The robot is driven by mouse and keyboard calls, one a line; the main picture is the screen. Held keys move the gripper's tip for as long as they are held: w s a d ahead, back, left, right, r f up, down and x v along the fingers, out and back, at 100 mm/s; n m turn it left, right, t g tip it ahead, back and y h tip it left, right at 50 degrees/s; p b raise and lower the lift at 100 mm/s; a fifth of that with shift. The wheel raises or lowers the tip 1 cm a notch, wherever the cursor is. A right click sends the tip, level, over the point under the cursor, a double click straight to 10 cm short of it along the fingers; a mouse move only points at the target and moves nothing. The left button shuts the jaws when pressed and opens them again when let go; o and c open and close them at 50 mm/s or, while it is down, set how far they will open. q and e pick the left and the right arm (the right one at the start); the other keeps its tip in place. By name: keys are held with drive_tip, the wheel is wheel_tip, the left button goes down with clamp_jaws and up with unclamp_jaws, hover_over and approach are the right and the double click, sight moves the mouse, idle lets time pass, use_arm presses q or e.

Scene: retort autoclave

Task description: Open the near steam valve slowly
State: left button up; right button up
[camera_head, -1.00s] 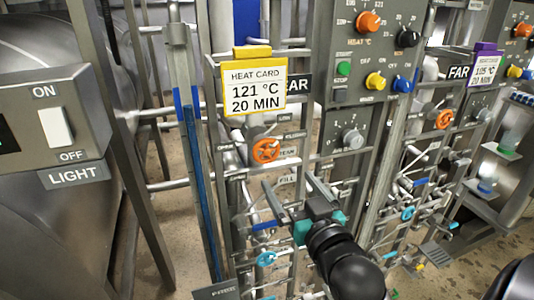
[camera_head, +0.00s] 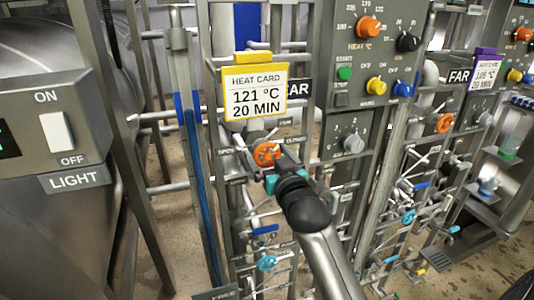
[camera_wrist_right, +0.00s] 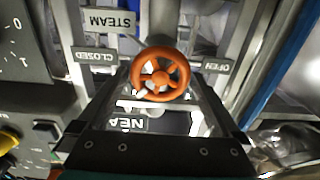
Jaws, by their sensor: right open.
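The near steam valve is an orange handwheel (camera_head: 266,154) below the yellow-framed heat card. In the right wrist view the spoked wheel (camera_wrist_right: 160,76) shows nearly face-on, with an upside-down STEAM plate (camera_wrist_right: 110,20) and CLOSED (camera_wrist_right: 97,56) and OPEN (camera_wrist_right: 216,66) plates on either side. My right gripper (camera_head: 267,150) is at the wheel, its teal base just below and right of it. In the wrist view its fingers are spread, and the wheel lies across the gap between them. I cannot tell whether they touch it. My left gripper is not in view.
The heat card (camera_head: 254,92) reads 121 °C, 20 MIN and partly covers the NEAR sign (camera_head: 298,87). A control panel (camera_head: 340,50) with knobs stands to the right. Another orange wheel (camera_head: 443,123) sits under the FAR sign (camera_head: 459,76). Pipes and a blue wheel (camera_head: 266,263) are below.

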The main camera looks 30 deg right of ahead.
drive_tip(key=shift+w+d, duration=0.15)
drive_tip(key=shift+w, duration=0.35)
drive_tip(key=c, duration=1.1)
